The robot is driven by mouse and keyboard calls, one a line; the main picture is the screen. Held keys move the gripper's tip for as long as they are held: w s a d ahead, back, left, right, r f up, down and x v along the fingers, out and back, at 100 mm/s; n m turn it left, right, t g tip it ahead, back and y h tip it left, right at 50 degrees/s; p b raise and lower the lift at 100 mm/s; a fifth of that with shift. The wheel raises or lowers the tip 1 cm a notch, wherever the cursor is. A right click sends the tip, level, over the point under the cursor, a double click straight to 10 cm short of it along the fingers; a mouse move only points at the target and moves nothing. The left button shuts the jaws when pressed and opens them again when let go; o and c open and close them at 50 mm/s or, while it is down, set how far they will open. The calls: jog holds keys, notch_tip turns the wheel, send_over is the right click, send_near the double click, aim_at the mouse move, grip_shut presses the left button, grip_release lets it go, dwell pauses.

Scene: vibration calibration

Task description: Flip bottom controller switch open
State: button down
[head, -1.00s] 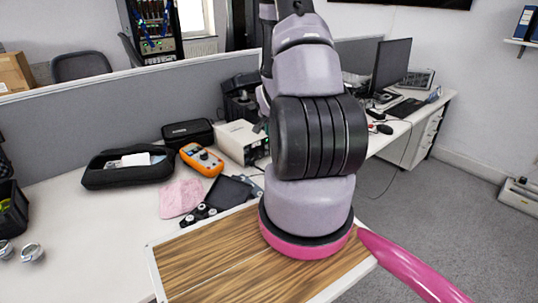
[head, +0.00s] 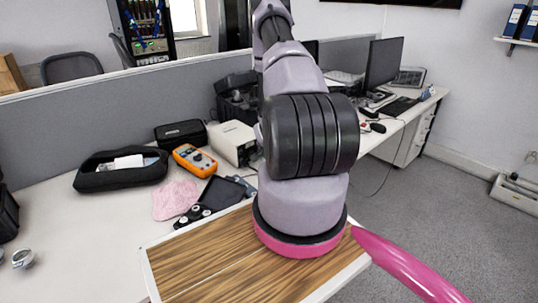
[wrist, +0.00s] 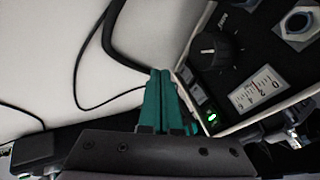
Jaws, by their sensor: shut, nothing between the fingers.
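The controller is a white box (head: 233,142) on the desk in the head view, partly hidden behind my arm. In the wrist view its dark front panel (wrist: 234,84) fills the upper right, tilted, with a black knob, a white dial meter and metal sockets. A small switch with a lit green light (wrist: 212,117) sits near the panel's lower edge; its exact position is too small to tell. My gripper (wrist: 160,76) has teal fingers shut together with nothing between them. The fingertips are just left of the panel, close to the switch; I cannot tell if they touch.
An orange multimeter (head: 194,160), a black open case (head: 121,167), a pink cloth (head: 175,200) and dark small parts (head: 220,192) lie left of the controller. A black cable (wrist: 106,45) loops over the white surface beside the fingers. A grey partition (head: 90,122) stands behind the desk.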

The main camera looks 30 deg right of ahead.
aim_at(261, 153)
jog(key=shift+w+a+f, duration=0.1)
jog(key=shift+w+a, duration=0.1)
jog(key=shift+w, duration=1)
jog(key=shift+w+f, duration=0.25)
jog(key=shift+f, duration=0.15)
jog(key=shift+r, duration=0.15)
